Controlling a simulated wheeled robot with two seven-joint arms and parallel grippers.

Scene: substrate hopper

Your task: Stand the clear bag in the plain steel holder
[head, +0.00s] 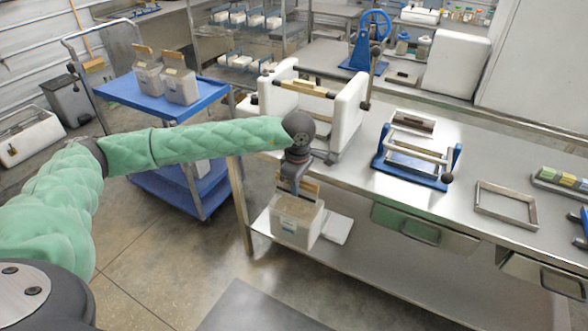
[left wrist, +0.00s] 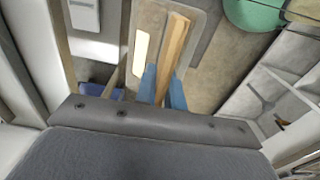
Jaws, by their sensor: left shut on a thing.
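The clear bag (head: 297,219) is filled with pale material and has a wooden strip along its top. My left gripper (head: 297,183) is shut on this strip, and the bag hangs upright below it, in front of the table's edge. In the left wrist view the wooden strip (left wrist: 174,45) lies between the blue fingertips (left wrist: 163,86). A plain steel holder (head: 483,210), an open rectangular frame, lies empty on the tabletop to the right, apart from the bag. My right gripper does not show.
A blue-framed holder (head: 377,163) stands on the steel table (head: 352,195), left of the plain frame. A white-sided machine (head: 349,108) stands behind the gripper. A blue cart (head: 205,96) at left carries two similar bags (head: 180,86). Drawers hang below the tabletop.

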